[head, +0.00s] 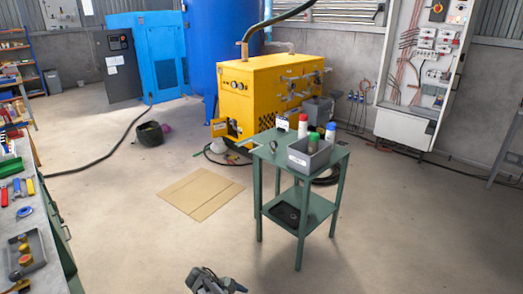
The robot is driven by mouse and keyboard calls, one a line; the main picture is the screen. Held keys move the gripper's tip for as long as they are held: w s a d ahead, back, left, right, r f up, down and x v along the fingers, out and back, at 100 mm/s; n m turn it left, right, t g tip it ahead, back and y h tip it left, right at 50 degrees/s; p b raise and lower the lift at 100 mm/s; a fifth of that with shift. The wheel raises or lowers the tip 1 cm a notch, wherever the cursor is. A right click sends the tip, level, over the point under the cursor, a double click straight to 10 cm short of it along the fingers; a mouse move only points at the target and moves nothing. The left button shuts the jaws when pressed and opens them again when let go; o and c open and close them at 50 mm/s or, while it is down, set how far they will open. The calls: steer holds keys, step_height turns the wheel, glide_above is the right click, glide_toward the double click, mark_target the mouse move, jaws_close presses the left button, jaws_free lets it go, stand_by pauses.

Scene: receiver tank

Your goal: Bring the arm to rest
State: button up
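My gripper (215,284) shows only in part at the bottom edge of the head view, low and in front of the green table (272,157). It is clear of the table and of everything else I can see. The frame cuts off much of it, and I cannot make out whether its fingers are apart or closed. No held thing is visible.
The green table carries a grey bin (309,160) with bottles. A yellow machine (262,92) stands behind it. Flat cardboard (201,192) lies on the floor. A workbench (60,240) is at left. The floor at right is clear.

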steer(key=s+d+f+m+g+y, duration=0.2)
steer(key=s+d+f+m+g, duration=0.15)
steer(key=s+d+f, duration=0.4)
steer(key=s+d+f+m+g+y, duration=0.15)
steer(key=s+d+f+m, duration=0.25)
steer(key=s+d, duration=0.65)
steer(key=s+d+f+m+g+y, duration=0.1)
steer(key=s+d+m+y, duration=0.1)
steer(key=s, duration=0.6)
steer(key=s+d+f+m+g+y, duration=0.2)
steer(key=s+d+m, duration=0.3)
steer(key=s, duration=0.4)
steer(key=shift+s+d+m+y, duration=0.15)
steer(key=shift+s+m+y, duration=0.05)
steer(key=shift+m+y, duration=0.5)
steer(key=shift+f, duration=0.1)
stand_by(0.9)
